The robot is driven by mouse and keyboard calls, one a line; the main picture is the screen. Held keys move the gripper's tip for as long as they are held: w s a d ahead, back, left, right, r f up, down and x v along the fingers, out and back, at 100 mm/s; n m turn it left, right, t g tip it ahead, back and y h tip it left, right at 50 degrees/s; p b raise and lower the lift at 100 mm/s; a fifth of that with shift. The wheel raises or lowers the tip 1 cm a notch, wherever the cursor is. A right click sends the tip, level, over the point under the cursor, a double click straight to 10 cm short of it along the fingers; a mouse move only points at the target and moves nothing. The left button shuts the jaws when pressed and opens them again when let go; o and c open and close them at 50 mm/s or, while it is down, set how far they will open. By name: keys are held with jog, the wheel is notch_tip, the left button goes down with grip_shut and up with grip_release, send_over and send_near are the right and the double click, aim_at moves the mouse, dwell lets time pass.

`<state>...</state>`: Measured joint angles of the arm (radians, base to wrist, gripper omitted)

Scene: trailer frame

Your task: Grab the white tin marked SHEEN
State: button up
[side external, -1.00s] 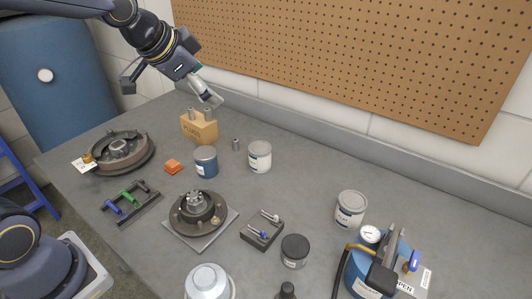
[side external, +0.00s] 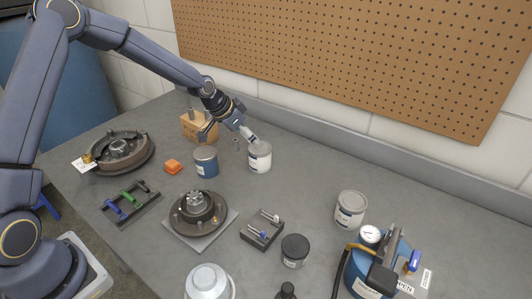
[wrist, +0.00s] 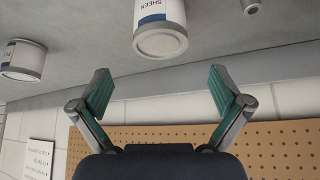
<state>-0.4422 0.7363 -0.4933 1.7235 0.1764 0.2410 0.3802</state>
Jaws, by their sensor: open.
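The white tin (side external: 260,160) stands upright on the grey bench in the side external view. In the wrist view the tin (wrist: 162,38) is upside down at top centre, its blue and white label reading SHEEN. My gripper (side external: 252,136) is just above and beside its top in the side external view, partly covering the rim. In the wrist view my gripper (wrist: 160,88) is open, its two green-padded fingers spread wide with nothing between them. The tin lies beyond the fingertips, roughly centred between them.
A blue tin (side external: 205,162) and a small metal cylinder (side external: 237,145) stand close to the left. Another white tin (side external: 350,210) stands to the right. Bare bench lies to the right of the SHEEN tin; the wall and pegboard (side external: 350,60) rise behind.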

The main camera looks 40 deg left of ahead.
aim_at(260, 157)
jog(key=x, duration=0.7)
jog(key=shift+f, duration=0.35)
jog(key=shift+w+r, duration=0.1)
jog(key=c, duration=1.4)
